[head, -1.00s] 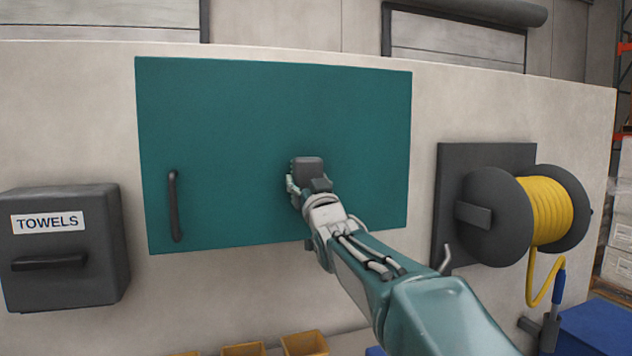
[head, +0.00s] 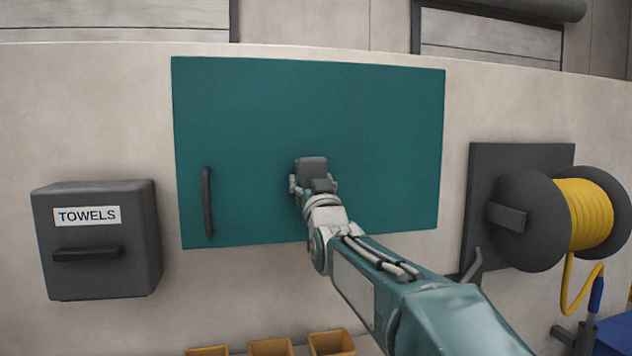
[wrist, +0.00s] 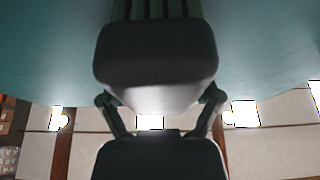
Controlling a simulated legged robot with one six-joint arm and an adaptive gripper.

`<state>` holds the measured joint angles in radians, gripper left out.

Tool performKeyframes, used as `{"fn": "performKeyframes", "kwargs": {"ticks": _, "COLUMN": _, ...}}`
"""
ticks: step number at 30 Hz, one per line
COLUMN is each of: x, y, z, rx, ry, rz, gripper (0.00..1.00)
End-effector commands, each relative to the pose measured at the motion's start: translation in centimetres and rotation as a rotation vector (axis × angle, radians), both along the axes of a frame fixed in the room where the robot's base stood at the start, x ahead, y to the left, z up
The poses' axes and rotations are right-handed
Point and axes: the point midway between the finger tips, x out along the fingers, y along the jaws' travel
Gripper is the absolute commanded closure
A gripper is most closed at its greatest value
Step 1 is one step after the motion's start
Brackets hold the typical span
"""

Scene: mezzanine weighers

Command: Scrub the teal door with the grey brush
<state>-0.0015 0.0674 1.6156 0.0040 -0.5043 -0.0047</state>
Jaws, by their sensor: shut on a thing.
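The teal door (head: 345,110) is a wide flat panel on the pale wall, with a dark vertical handle (head: 208,202) near its left edge. It also fills the upper part of the wrist view (wrist: 50,60). My gripper (head: 313,180) is in front of the door's lower middle. It is shut on the grey brush, a dark block (wrist: 156,52) between the fingers in the wrist view. In the head view my gripper mostly hides the brush. The brush is at or very near the door; I cannot tell if it touches.
A dark towel dispenser (head: 140,240) is on the wall to the left. A hose reel with yellow hose (head: 585,215) is at the right. Small yellow bins (head: 330,342) are low at the front. The wall between dispenser and door is clear.

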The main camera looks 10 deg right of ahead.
Motion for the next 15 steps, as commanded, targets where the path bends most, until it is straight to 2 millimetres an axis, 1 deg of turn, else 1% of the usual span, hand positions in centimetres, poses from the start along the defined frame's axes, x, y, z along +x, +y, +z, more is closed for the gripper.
{"fn": "performKeyframes", "kwargs": {"ticks": 5, "x": -0.1, "y": 0.0, "z": 0.0, "rx": 0.000, "ry": 0.001, "rz": 0.000, "gripper": 0.75}}
{"fn": "performKeyframes", "kwargs": {"ticks": 15, "x": -3.0, "y": 0.0, "z": 0.1, "rx": 0.000, "ry": -0.002, "rz": 0.000, "gripper": 0.75}}
